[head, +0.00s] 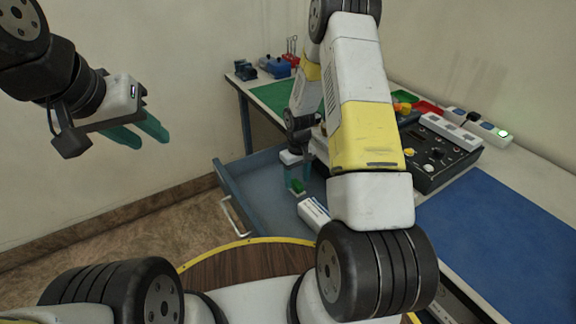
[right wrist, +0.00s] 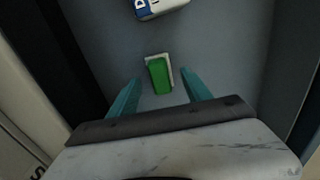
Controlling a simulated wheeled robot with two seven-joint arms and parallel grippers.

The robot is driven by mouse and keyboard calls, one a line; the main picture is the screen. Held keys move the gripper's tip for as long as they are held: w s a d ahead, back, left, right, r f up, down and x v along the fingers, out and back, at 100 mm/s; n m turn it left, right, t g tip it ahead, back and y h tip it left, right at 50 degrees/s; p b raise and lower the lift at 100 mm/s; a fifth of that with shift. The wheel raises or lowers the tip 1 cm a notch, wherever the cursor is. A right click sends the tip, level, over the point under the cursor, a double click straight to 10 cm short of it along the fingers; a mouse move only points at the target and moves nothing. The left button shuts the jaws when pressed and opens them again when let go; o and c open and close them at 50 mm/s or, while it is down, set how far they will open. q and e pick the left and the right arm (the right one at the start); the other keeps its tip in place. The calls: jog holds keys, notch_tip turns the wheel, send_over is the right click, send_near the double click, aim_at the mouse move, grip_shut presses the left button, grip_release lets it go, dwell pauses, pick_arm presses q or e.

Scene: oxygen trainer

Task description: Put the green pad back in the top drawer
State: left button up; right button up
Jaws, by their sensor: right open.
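The green pad (right wrist: 159,77), a small green block with a pale edge, lies on the grey floor of the open drawer (head: 236,202). It also shows in the head view (head: 298,187), low between the fingers. My right gripper (right wrist: 162,76) is open inside the drawer, one teal finger on each side of the pad, with gaps visible on both sides. In the head view the right gripper (head: 297,178) is partly hidden by my arm. My left gripper (head: 152,141) is raised at the left, fingers apart and empty.
A white box with blue lettering (head: 313,211) lies in the drawer close to the pad. The bench holds a green mat (head: 276,97), a black control unit (head: 432,152), a white power strip (head: 490,130) and a blue mat (head: 510,232). My right arm hides part of the bench.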

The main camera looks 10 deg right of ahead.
notch_tip(320, 180, up, 9)
notch_tip(320, 180, up, 19)
jog(key=m+t, duration=0.2)
jog(key=t, duration=0.1)
send_over(297, 183)
jog(key=s+a, duration=0.1)
jog(key=s, duration=0.6)
jog(key=s+a+r+t+y, duration=0.1)
jog(key=s+r, duration=0.5)
jog(key=s, duration=0.3)
jog(key=s+a+r+m+t+y, duration=0.1)
jog(key=s+a+r+t, duration=0.1)
jog(key=s+r, duration=0.3)
jog(key=s, duration=0.4)
jog(key=shift+r, duration=0.4)
